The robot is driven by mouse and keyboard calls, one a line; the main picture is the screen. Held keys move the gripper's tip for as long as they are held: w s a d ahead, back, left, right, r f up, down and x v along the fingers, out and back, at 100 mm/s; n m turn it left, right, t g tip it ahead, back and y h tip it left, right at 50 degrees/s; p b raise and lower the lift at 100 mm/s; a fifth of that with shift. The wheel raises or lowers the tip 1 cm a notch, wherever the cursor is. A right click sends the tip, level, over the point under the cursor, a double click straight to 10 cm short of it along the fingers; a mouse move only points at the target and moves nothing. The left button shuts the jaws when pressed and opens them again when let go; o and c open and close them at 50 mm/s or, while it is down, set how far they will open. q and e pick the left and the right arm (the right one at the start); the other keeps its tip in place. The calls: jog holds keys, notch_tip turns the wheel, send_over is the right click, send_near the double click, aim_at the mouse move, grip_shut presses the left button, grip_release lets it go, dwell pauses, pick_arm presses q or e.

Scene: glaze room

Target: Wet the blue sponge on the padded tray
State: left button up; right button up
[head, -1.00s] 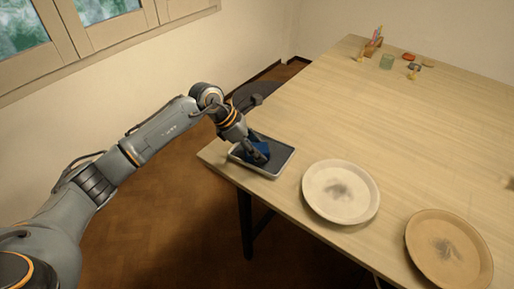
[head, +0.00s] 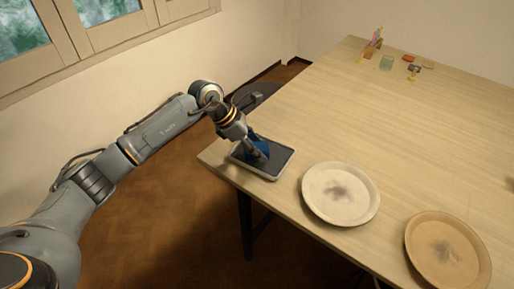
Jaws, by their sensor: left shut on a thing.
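The padded tray (head: 279,164) is a shallow tray with a dark pad and a light rim, at the table's left corner. The blue sponge (head: 262,146) is at the tray, partly hidden behind my left gripper (head: 258,152). My left gripper points down over the tray and is shut on the sponge. I cannot tell whether the sponge still touches the pad. My right gripper is not in view.
A cream plate (head: 341,204) and a tan plate (head: 447,262), both with dark smudges in the middle, sit along the near table edge. The table's middle (head: 390,125) is clear.

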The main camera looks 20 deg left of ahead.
pick_arm(q)
jog(key=shift+r+p, duration=1.1)
jog(key=shift+r, duration=1.7)
